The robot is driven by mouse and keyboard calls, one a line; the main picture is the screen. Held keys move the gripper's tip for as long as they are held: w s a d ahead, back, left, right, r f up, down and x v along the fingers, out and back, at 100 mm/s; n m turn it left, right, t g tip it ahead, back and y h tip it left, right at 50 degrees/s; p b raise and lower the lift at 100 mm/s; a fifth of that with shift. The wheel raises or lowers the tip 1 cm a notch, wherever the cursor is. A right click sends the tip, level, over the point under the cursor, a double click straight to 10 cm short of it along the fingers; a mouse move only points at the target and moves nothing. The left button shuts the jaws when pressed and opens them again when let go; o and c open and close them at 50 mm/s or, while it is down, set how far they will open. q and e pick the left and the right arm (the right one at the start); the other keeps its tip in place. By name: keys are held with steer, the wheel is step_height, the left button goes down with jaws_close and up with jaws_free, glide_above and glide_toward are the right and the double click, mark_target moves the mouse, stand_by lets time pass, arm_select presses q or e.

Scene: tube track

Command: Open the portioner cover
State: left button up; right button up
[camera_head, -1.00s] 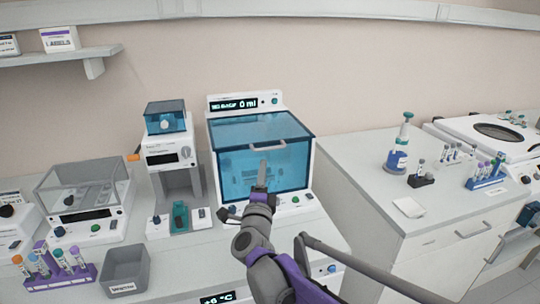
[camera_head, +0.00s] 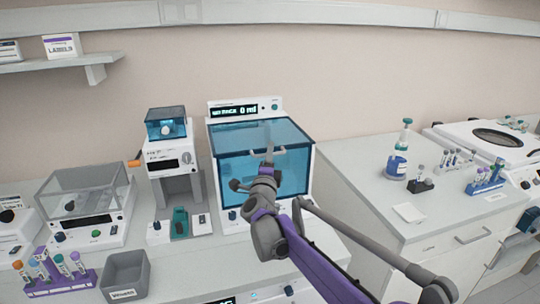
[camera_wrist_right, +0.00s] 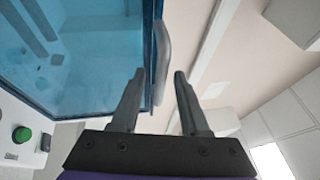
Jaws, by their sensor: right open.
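The portioner is a white machine with a display reading 0 ml (camera_head: 235,111) and a see-through blue cover (camera_head: 232,170), which is closed. The cover's grey handle (camera_wrist_right: 162,62) shows in the right wrist view, at the cover's edge. My right gripper (camera_head: 268,145) is in front of the cover near its upper front edge. My left gripper is not in view.
Left of the portioner stands a dispenser (camera_head: 168,160) with a blue top. Farther left are a clear-lidded device (camera_head: 85,195), a grey bin (camera_head: 124,275) and a purple tube rack (camera_head: 65,280).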

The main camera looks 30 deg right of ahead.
jaws_close()
stand_by(1.4)
